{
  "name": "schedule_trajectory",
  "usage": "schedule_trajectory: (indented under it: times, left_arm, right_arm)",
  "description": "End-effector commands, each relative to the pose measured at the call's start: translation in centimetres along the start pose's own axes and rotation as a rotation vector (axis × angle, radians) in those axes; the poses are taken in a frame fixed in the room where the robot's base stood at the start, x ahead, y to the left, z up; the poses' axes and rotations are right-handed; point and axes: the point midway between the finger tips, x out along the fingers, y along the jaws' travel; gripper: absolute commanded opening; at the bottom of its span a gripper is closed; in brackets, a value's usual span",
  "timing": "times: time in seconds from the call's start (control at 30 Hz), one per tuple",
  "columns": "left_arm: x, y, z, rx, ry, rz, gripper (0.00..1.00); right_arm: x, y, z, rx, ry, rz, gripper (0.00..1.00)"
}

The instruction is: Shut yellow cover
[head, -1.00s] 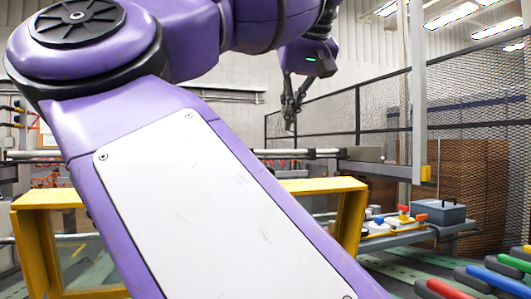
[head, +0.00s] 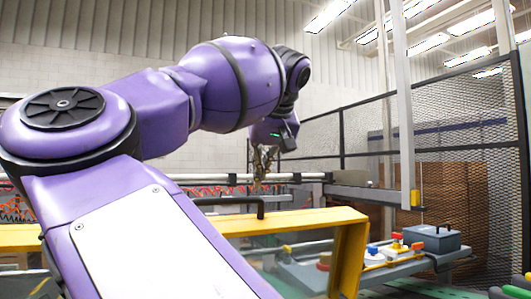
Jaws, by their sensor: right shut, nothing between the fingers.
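The yellow cover (head: 300,219) stands across the lower part of the head view as a yellow frame with clear panels. Its right post runs down to the bottom edge. A dark bar handle (head: 232,200) sits on its top edge. My right arm hides the middle and part of the left of the cover. My right gripper (head: 260,178) points down, shut and empty, just above the handle in the picture. I cannot tell whether it touches the handle. My left gripper is not in view.
A grey toolbox (head: 432,238) and small parts with red, blue and white caps stand on a bench (head: 385,270) to the right. A mesh fence (head: 450,180) and a grey post (head: 403,120) rise behind. Rails cross behind the gripper.

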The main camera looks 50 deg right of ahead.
Motion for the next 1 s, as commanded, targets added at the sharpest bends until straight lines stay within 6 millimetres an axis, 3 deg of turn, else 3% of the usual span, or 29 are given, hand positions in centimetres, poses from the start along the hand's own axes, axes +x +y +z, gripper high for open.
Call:
schedule_trajectory:
  times: [0.07,0.2,0.4,1.0]
  left_arm:
    - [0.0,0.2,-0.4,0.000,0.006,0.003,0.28]
    - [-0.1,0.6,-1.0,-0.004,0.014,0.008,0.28]
    - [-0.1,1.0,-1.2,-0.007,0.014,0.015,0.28]
    - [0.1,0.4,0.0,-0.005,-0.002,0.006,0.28]
  right_arm:
    - [1.0,0.0,0.3,0.002,0.001,-0.001,0.00]
    - [-0.1,0.1,2.2,0.004,0.005,-0.003,0.00]
    - [-0.5,0.1,3.6,0.001,0.003,-0.001,0.00]
    - [-0.2,-0.5,4.2,0.001,0.022,-0.003,0.00]
